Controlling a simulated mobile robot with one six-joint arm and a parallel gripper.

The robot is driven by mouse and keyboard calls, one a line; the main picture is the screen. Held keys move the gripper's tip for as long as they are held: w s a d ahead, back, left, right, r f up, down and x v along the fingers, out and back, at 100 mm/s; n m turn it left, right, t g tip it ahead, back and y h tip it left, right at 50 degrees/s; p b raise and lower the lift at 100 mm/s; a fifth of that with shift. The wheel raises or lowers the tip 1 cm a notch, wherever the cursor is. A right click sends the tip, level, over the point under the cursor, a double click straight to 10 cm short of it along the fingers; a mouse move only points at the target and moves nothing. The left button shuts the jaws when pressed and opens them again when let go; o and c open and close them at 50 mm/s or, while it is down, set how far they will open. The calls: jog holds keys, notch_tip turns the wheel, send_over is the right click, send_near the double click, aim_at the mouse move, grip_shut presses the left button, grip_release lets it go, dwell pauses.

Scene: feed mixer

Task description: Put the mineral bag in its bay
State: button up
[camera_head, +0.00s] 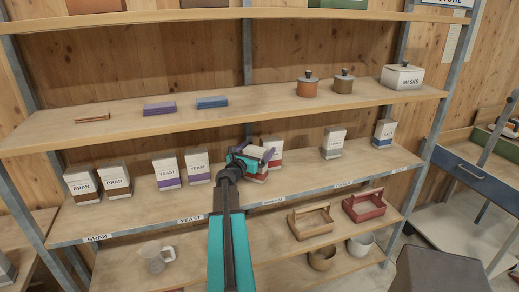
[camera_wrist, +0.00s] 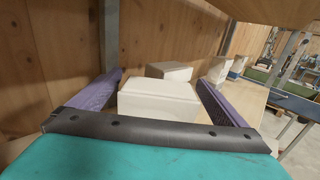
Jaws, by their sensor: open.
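My gripper (camera_head: 252,159) reaches over the middle shelf and its jaws are open. In the wrist view, a pale bag (camera_wrist: 158,98) lies between the two purple fingers, with a visible gap at least on the right. In the head view this bag is mostly hidden by my gripper; a reddish band shows low at its front. A second white bag with a red-brown band (camera_head: 273,148) stands just behind it, also seen in the wrist view (camera_wrist: 168,71). The bay label (camera_head: 273,201) below them is too small to read. I cannot read a mineral label on either bag.
Two bran bags (camera_head: 117,181) and two yeast bags (camera_head: 197,168) stand to the left. A white bag (camera_head: 333,143) and a blue-banded bag (camera_head: 384,133) stand to the right. The upper shelf (camera_head: 250,108) hangs above. The shelf between bag groups is bare.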

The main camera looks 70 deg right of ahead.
jog(key=shift+w+a+b, duration=0.15)
jog(key=shift+a+b, duration=0.2)
jog(key=shift+a, duration=1.2)
jog(key=shift+w+a+b, duration=0.2)
jog(key=shift+a+b, duration=0.2)
jog(key=shift+a, duration=1.1)
jog(key=shift+w+a+b, duration=0.15)
jog(key=shift+a+b, duration=0.2)
jog(key=shift+a, duration=1.2)
jog(key=shift+r, duration=0.1)
